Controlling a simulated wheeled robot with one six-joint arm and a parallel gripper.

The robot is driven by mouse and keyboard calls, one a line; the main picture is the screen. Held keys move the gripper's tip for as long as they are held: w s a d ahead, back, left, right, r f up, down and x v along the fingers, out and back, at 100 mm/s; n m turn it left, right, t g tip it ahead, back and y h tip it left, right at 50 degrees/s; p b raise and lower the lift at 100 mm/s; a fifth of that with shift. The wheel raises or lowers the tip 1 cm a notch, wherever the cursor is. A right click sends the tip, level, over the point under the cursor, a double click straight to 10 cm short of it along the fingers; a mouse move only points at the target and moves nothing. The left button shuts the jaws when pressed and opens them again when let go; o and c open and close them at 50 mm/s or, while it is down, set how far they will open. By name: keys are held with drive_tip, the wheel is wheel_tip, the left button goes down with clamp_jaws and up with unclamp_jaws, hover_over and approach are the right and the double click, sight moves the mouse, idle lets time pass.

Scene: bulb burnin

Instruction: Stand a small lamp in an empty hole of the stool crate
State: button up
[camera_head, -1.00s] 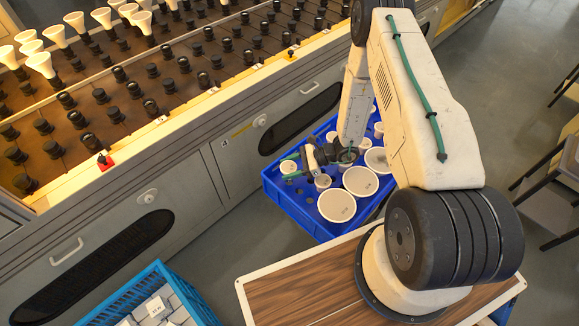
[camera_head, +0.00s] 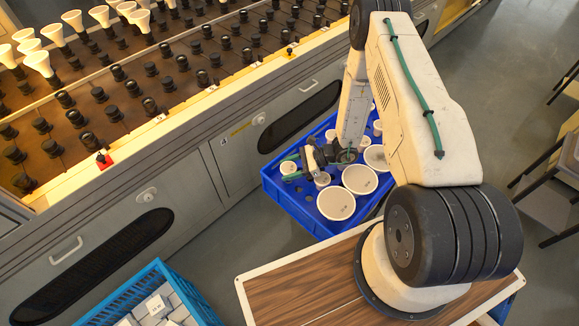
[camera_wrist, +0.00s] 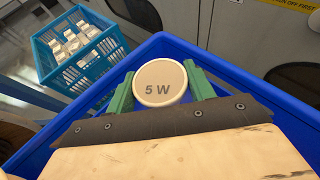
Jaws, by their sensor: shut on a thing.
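My gripper (camera_head: 291,168) is shut on a small lamp (camera_head: 288,168) with a round, pale face. In the wrist view, the green fingertips of my gripper (camera_wrist: 160,92) flank the lamp (camera_wrist: 160,83), which reads "5 W". The lamp is at the left corner of the blue stool crate (camera_head: 280,202), whose rim and wall also fill much of the wrist view (camera_wrist: 235,70). The lamp's lower part is hidden, so I cannot tell whether it is above or in a hole. Some empty holes show as dark spots along the crate's near left part.
Other lamps stand in the crate, including a small one (camera_head: 322,180) close to my gripper and large ones (camera_head: 336,203) to the right. A grey bench with sockets (camera_head: 150,150) runs behind the crate. A light-blue basket of white boxes (camera_head: 150,290) stands at lower left.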

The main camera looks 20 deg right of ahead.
drive_tip(key=shift+f, duration=1.15)
drive_tip(key=o, duration=1.1)
drive_tip(key=shift+c, duration=0.2)
